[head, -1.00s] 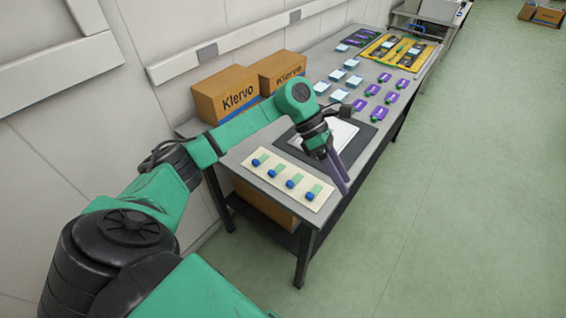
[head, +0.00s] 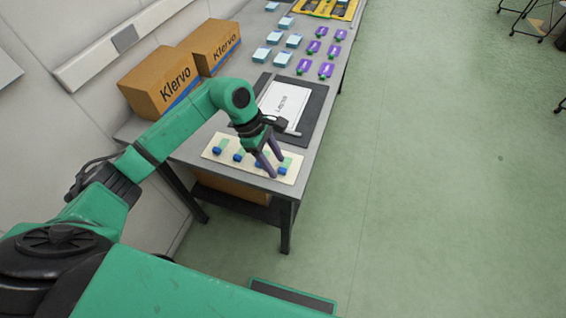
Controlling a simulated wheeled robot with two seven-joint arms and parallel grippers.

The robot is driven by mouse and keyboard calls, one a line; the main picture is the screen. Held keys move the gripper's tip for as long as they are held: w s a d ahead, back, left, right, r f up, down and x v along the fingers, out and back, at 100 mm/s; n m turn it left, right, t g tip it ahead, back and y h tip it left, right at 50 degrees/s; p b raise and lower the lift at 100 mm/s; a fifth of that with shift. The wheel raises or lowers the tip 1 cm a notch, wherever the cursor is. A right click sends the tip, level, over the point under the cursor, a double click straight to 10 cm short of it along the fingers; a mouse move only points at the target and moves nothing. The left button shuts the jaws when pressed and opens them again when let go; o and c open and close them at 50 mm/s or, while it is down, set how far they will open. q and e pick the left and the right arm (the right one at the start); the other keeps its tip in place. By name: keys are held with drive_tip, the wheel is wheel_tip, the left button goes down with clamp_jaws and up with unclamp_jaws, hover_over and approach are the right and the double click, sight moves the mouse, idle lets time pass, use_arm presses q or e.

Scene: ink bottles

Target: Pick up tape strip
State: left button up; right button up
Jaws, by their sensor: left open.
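Several tape strips, green with blue ends, lie in a row on a cream board (head: 209,152) at the table's near end. The leftmost strip (head: 222,142) and the one beside it (head: 240,151) show clearly. The rightmost strip (head: 284,168) is right beside my fingertips. Another strip is partly hidden behind my gripper. My left gripper (head: 277,168) points down over the right part of the board, its two fingers apart with nothing seen between them. I cannot tell whether the fingertips touch the board. My right gripper is not in view.
Behind the board lies a black mat (head: 314,112) with a white sheet (head: 284,104). Farther back are several purple bottle-shaped pieces (head: 314,47) and light-blue blocks (head: 282,59). Two Klervo boxes (head: 165,85) stand along the wall.

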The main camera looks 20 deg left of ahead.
use_arm(q)
drive_tip(key=shift+d+f, duration=0.25)
drive_tip(key=shift+f, duration=0.3)
clamp_jaws()
drive_tip(key=shift+r, duration=0.1)
